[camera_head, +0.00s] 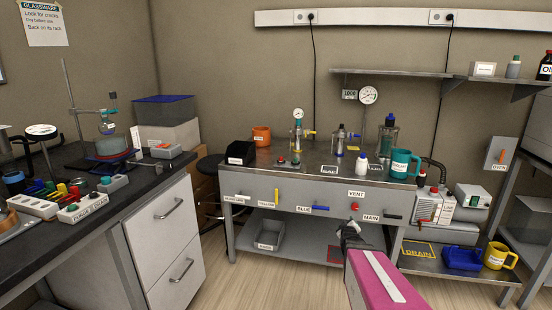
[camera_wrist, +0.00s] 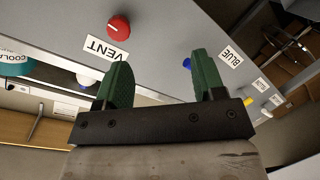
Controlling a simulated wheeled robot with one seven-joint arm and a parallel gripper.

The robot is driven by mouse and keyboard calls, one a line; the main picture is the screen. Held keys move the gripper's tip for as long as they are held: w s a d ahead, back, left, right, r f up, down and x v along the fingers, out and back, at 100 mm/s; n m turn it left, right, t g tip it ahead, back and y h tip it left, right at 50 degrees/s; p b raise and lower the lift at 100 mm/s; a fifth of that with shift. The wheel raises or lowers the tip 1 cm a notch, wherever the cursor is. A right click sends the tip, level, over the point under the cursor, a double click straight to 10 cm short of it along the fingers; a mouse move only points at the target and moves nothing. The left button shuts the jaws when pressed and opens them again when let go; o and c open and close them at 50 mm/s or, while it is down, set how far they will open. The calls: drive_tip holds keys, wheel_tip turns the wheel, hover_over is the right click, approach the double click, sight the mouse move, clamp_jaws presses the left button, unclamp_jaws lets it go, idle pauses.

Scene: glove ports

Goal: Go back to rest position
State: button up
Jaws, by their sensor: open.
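My gripper (camera_head: 350,232) is in front of the steel table, below its front panel and near the labels VENT and MAIN. In the wrist view my gripper (camera_wrist: 165,85) shows two green fingers spread apart with nothing between them. The red VENT knob (camera_wrist: 119,27) is ahead of the fingers and apart from them; it also shows in the head view (camera_head: 355,206). A blue knob (camera_wrist: 187,64) partly shows behind the right finger. My pink arm link extends from the bottom of the head view towards the gripper.
The steel table (camera_head: 330,178) carries gauges, bottles and a teal mug (camera_head: 404,163). A lower shelf (camera_head: 300,250) holds a grey bin (camera_head: 270,235). A pump (camera_head: 433,206) stands at right beside a yellow mug (camera_head: 498,256). A dark bench (camera_head: 85,215) is at left.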

drive_tip(key=s+a+m+g+y, duration=0.1)
drive_tip(key=s+a+m+g, duration=0.2)
drive_tip(key=s+a+g, duration=0.4)
drive_tip(key=s+a+m+g+y, duration=0.2)
drive_tip(key=s+a+g, duration=0.6)
drive_tip(key=s, duration=0.8)
drive_tip(key=shift+a+f+m, duration=0.3)
drive_tip(key=shift+a+m, duration=0.5)
drive_tip(key=shift+m, duration=0.1)
idle(3.0)
